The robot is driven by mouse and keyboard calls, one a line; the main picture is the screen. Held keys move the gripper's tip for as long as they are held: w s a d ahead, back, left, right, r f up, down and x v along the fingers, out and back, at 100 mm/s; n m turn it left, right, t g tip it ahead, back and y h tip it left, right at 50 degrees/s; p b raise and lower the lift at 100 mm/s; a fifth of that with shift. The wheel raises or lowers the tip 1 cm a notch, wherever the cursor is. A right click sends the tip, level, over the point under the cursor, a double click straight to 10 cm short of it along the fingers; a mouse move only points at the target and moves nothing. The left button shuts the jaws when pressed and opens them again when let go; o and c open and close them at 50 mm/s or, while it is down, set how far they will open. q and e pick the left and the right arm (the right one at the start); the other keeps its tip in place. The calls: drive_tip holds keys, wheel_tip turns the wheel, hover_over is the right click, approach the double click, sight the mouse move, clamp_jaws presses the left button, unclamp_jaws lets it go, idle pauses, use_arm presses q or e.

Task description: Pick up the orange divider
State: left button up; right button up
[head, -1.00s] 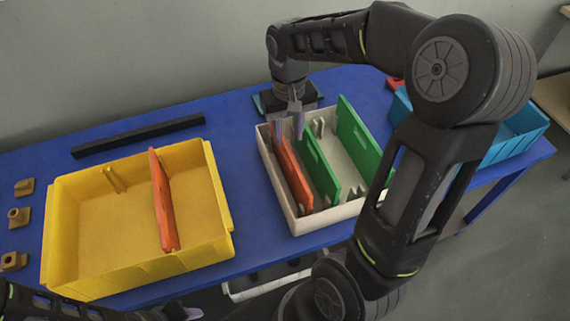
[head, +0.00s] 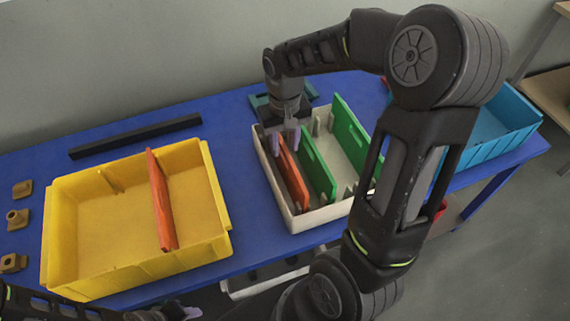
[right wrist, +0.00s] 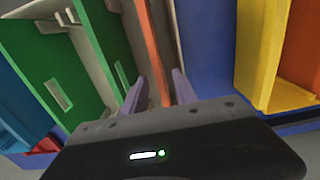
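An orange divider (head: 292,175) stands in the white tray (head: 296,221), left of the green dividers. Another orange divider (head: 162,200) stands across the yellow bin (head: 140,274). My right gripper (head: 281,145) is at the far end of the white tray's orange divider. In the right wrist view its fingers (right wrist: 159,80) are open, with the orange divider (right wrist: 155,45) running between them; contact cannot be made out. My left gripper (head: 183,313) shows only partly at the bottom edge, and its finger gap is unclear.
Green dividers (head: 318,165) stand close to the right of the orange one. A blue bin (head: 500,135) is at the right, partly behind my right arm. A black bar (head: 136,137) lies behind the yellow bin. Several brown blocks (head: 17,218) lie at the left. Blue table is bare between yellow bin and tray.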

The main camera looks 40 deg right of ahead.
sight(285, 148)
wheel_tip(285, 148, down, 4)
drive_tip(key=shift+r, duration=0.2)
drive_tip(key=shift+c, duration=0.4)
clamp_jaws()
idle(1.3)
